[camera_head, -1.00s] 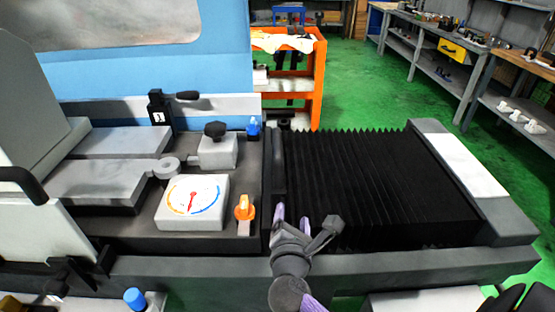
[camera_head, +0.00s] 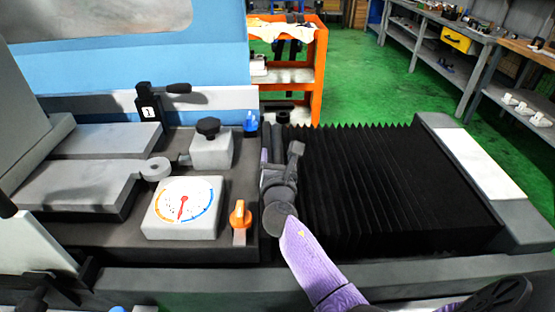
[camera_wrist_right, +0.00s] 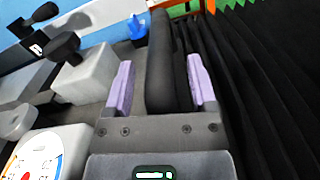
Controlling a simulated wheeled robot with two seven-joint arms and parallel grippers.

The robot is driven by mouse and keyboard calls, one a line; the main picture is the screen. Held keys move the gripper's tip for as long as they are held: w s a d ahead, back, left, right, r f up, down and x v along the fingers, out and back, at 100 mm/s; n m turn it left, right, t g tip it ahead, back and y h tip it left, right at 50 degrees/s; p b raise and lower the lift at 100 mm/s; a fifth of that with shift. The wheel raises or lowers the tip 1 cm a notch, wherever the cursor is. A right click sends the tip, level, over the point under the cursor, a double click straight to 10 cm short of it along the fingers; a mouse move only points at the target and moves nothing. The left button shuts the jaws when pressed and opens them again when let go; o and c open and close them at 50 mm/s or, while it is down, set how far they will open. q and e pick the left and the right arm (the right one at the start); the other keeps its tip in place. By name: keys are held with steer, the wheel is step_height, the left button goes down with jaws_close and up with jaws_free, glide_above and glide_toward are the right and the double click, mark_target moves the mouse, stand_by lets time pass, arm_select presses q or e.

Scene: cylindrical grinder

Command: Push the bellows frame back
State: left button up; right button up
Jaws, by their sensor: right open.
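The bellows frame (camera_head: 277,138) is a dark upright bar at the left end of the black pleated bellows (camera_head: 390,190). My right gripper (camera_head: 278,160) is over the frame, its arm coming in from the bottom. In the right wrist view, the purple fingers of the right gripper (camera_wrist_right: 160,82) are apart. The dark rounded bar of the bellows frame (camera_wrist_right: 160,60) lies between them, with gaps visible on both sides. Part of the frame is hidden behind my gripper in the head view. My left gripper is not in view.
Left of the frame are a white dial gauge (camera_head: 183,207), an orange knob (camera_head: 240,215), a grey block with a black knob (camera_head: 211,148) and a blue knob (camera_head: 250,122). A grey end plate (camera_head: 480,175) closes the bellows on the right. An orange shelf (camera_head: 300,75) stands behind.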

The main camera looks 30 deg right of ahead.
steer(key=shift+c, duration=0.3)
jaws_close()
stand_by(1.1)
